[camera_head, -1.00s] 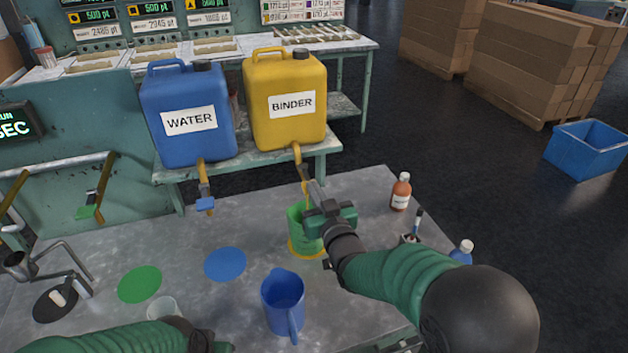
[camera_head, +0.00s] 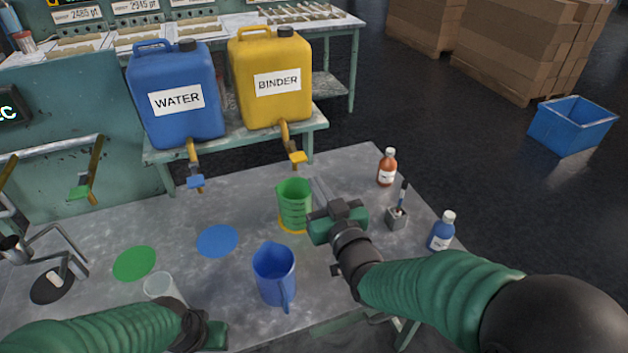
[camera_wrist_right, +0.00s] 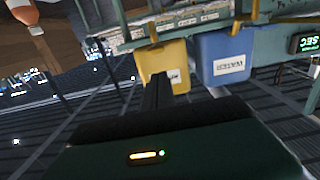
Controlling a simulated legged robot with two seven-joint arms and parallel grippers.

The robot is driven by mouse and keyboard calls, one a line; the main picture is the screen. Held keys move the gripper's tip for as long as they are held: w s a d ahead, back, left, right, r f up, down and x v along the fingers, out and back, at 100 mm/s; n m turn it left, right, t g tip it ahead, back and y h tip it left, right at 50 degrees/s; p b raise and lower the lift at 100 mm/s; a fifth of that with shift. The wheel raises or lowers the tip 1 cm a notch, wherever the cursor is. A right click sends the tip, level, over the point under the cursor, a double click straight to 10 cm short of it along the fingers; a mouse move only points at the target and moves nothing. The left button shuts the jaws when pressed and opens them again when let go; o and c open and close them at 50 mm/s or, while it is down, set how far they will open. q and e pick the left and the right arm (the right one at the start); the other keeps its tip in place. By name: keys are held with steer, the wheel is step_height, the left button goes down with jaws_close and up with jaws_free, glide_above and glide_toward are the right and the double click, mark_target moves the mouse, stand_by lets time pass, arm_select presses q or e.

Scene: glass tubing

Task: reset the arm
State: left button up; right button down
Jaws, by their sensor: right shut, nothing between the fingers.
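My right gripper (camera_head: 320,188) is shut and empty above the table, just right of the green measuring jug (camera_head: 294,208). Its closed fingers (camera_wrist_right: 157,92) show in the right wrist view, with the yellow and blue containers beyond. The green jug stands upright on a yellow disc, below and near the yellow tap (camera_head: 296,158) of the BINDER container (camera_head: 270,105). My left arm comes in at the lower left. Its gripper (camera_head: 216,335) shows only in part at the bottom edge, and its fingers cannot be made out.
A blue jug (camera_head: 274,275) and a clear cup (camera_head: 163,288) stand at the front. The WATER container (camera_head: 175,125) is at the back left. A brown bottle (camera_head: 387,168), a small holder (camera_head: 396,219) and a blue bottle (camera_head: 441,232) stand on the right.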

arm_select(q)
steer(key=shift+w+d, duration=0.15)
arm_select(e)
steer(key=shift+w+d+f, duration=0.15)
steer(key=shift+w+d, duration=0.1)
